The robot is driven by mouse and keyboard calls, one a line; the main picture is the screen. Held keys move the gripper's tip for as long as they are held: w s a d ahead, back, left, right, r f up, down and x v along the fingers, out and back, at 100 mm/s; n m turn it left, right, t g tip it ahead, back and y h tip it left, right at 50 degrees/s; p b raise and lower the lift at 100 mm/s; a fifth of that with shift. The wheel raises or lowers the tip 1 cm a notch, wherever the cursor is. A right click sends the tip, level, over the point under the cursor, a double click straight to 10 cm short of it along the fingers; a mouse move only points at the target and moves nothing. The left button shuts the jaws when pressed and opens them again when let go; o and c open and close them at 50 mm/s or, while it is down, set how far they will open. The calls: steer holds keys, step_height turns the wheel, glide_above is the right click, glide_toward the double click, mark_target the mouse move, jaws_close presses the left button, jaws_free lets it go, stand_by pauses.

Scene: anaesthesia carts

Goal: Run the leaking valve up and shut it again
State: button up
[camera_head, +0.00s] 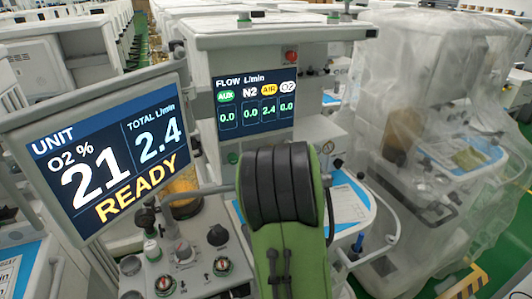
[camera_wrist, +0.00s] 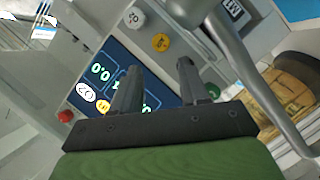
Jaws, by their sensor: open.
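The flow screen (camera_head: 255,103) reads AUX 0.0, N2 0.0, AIR 2.4 and O2 0.0; in the wrist view it (camera_wrist: 98,75) is tilted and partly covered by my gripper. The unit screen (camera_head: 115,155) reads O2 21%, total 2.4 L/min, READY. In the wrist view a yellow valve knob (camera_wrist: 161,42) and a white O2 knob (camera_wrist: 135,17) show beyond the fingers. My gripper (camera_wrist: 158,66) is open and empty, its fingers apart, with the yellow knob past the gap between their tips. In the head view my arm hides the gripper and these knobs.
A red button (camera_head: 291,56) sits above the flow screen. An amber canister (camera_head: 185,188) and a panel with several knobs (camera_head: 180,255) are left of my arm. A grey bar (camera_wrist: 240,65) crosses the wrist view right of the fingers. A plastic-covered cart (camera_head: 450,130) stands at right.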

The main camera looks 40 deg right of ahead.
steer(key=x, duration=1.2)
steer(key=shift+a, duration=0.1)
steer(key=c, duration=0.7)
